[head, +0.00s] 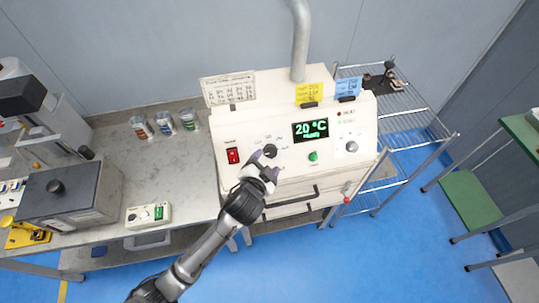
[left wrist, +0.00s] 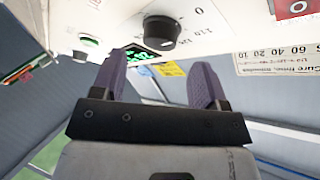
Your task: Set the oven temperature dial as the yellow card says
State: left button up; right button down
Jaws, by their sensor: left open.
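My left gripper (head: 265,165) is open and empty, just in front of the dial. In the left wrist view its fingers (left wrist: 158,75) are apart, below the dial. My right gripper is not in view.
The panel also carries a red switch (head: 233,156), a green button (head: 313,157) and a silver knob (head: 352,147). A white chart (head: 228,90) and a blue card (head: 347,87) stand nearby. Door handles lie below. A wire rack (head: 405,122) is to the right.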

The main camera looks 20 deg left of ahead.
aim_at(271, 153)
pick_arm(q)
jog(key=shift+x, duration=2.05)
